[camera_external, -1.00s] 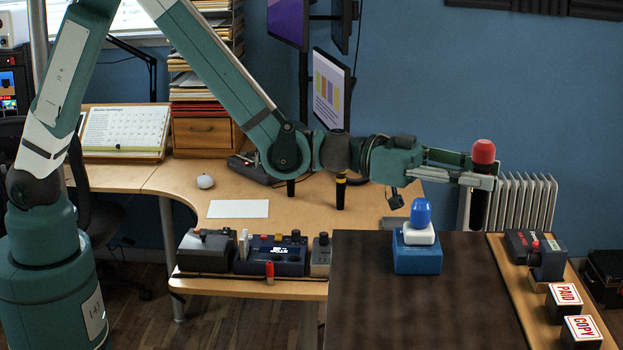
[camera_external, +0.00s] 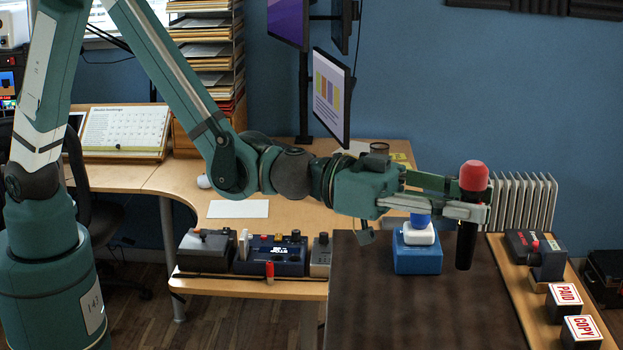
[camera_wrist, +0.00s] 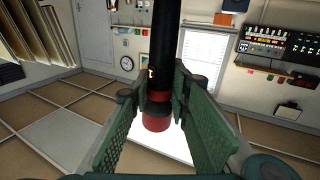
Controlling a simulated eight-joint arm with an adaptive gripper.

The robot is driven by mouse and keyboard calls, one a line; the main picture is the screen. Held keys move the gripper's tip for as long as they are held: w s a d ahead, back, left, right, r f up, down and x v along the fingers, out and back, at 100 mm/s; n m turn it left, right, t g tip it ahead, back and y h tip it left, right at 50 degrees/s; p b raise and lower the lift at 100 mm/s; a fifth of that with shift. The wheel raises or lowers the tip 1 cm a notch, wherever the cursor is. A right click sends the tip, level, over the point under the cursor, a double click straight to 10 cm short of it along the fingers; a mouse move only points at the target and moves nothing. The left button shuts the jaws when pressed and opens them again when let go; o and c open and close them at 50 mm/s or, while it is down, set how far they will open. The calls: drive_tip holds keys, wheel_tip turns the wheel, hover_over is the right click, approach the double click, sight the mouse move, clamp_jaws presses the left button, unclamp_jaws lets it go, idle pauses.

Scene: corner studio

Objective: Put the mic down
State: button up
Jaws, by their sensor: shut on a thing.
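The mic has a red head (camera_external: 474,176) and a black handle (camera_external: 466,246). My gripper (camera_external: 474,208) is shut on it just below the head and holds it upright, head up. The handle hangs over the right part of the dark brown tabletop (camera_external: 440,310); whether its lower end touches the surface I cannot tell. In the wrist view the mic (camera_wrist: 162,50) stands between the two green finger pads, its red head toward the bottom of the picture.
A blue block (camera_external: 417,261) with a white and blue top stands on the dark tabletop, left of the mic. A wooden tray (camera_external: 543,318) with a small device and stamp blocks marked PAID (camera_external: 565,300) and COPY (camera_external: 582,331) lies to the right. The dark top's front is clear.

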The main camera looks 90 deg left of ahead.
drive_tip(key=s+d+r, duration=0.1)
drive_tip(key=s+d, duration=0.4)
drive_tip(key=d, duration=0.3)
drive_tip(key=shift+s+d+r+p, duration=0.15)
drive_tip(key=shift+d+p, duration=0.05)
drive_tip(key=shift+p, duration=0.1)
idle(0.5)
drive_tip(key=shift+f, duration=2.95)
drive_tip(key=shift+f+b, duration=0.35)
drive_tip(key=shift+f, duration=1.7)
drive_tip(key=shift+f, duration=0.2)
